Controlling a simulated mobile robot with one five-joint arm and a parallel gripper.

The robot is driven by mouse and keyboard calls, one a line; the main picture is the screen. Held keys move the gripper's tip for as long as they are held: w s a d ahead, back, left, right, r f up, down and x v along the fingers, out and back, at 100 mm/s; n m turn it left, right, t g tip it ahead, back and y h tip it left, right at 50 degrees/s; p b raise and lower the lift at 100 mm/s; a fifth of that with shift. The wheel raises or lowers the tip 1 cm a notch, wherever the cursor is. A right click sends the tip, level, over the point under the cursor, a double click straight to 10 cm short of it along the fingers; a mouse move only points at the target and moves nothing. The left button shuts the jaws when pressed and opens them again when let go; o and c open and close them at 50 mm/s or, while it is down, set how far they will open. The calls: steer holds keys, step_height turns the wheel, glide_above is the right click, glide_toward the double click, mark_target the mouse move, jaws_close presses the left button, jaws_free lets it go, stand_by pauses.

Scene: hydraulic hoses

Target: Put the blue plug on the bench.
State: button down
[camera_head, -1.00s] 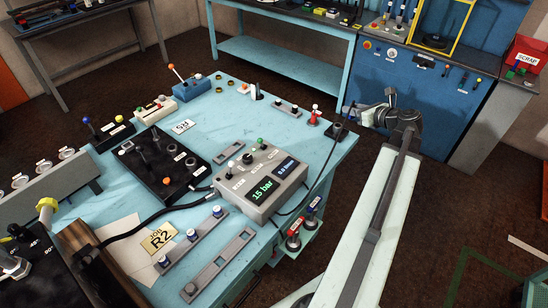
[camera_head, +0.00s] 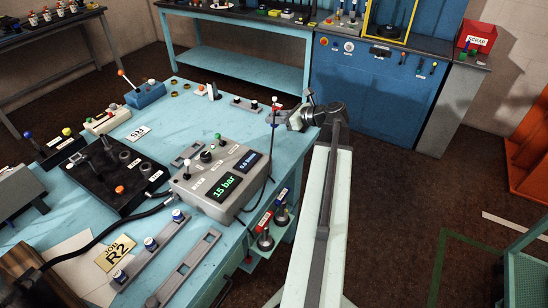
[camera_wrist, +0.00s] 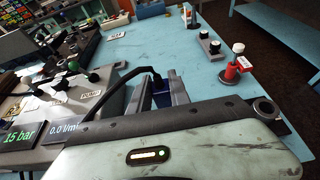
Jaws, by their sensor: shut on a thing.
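My gripper (camera_head: 292,121) is at the far right corner of the light-blue bench (camera_head: 262,132), in the head view. In the wrist view my gripper (camera_wrist: 164,88) is shut on the blue plug (camera_wrist: 164,98); only a small blue and dark part shows between the fingers. A black hose (camera_wrist: 125,75) runs from the plug toward the grey box. The plug is over or close to the bench top (camera_wrist: 190,50); I cannot tell whether it touches. In the head view the plug is too small to make out.
A grey box with a "15 bar" display (camera_head: 218,178) stands left of my gripper. A red tagged fitting (camera_wrist: 236,62) stands near the bench edge. A rail with black knobs (camera_wrist: 210,45) is beyond. Bare bench top lies between these and the box.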

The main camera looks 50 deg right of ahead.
mark_target(275, 147)
steer(key=shift+a+f, duration=0.1)
step_height(275, 147, down, 10)
steer(key=b, duration=1)
steer(key=shift+f, duration=0.1)
steer(key=shift+r, duration=0.25)
steer(key=shift+f, duration=0.2)
steer(key=c, duration=1.2)
jaws_free()
steer(key=shift+r, duration=0.1)
